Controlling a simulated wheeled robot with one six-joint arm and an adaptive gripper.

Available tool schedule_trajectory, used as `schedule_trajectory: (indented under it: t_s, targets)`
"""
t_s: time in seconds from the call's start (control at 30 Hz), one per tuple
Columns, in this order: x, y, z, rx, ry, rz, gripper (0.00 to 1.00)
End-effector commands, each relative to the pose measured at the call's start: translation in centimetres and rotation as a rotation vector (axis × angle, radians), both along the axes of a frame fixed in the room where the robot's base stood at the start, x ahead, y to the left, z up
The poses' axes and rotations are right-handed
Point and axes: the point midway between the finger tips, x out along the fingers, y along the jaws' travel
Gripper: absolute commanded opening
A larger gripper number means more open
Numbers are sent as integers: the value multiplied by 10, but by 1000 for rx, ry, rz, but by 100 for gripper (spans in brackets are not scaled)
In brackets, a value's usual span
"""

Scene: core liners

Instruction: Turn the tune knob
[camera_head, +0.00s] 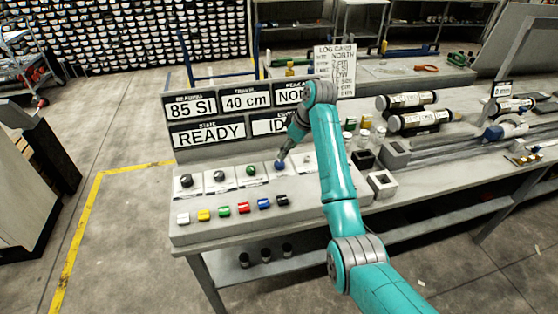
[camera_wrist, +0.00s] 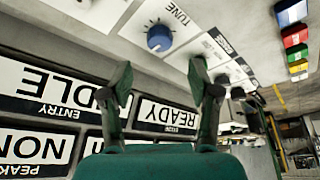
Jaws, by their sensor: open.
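The tune knob is a round blue dial (camera_wrist: 159,38) on a white plate marked TUNE in the wrist view, where the lettering appears inverted. In the head view the blue knob (camera_head: 280,165) is on the console's sloped panel, right of the green knob. My gripper (camera_wrist: 162,65) is open and empty, with its two dark fingers on either side of the view and the knob ahead of the gap between them. In the head view my gripper (camera_head: 283,153) points down just above the knob. Whether a finger touches it cannot be told.
Other knobs, one green (camera_head: 250,170), line the same panel. A row of coloured buttons (camera_head: 243,208) lies in front. Display signs, including READY (camera_head: 208,133), stand behind. Small blocks (camera_head: 382,183) and tubes (camera_head: 410,120) are to the right.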

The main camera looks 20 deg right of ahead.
Motion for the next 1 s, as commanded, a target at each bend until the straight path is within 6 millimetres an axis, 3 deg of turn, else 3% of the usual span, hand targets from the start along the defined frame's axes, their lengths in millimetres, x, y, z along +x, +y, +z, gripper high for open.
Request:
schedule_trajectory:
  t_s: [0.2,0.4,0.83,0.87,1.0]
  targets:
    - [10,11,-37,0,3,0,61]
    - [17,18,-60,1,2,1,61]
    - [20,20,-69,0,0,0,61]
    - [20,20,-69,0,0,0,59]
    - [20,20,-69,0,0,0,24]
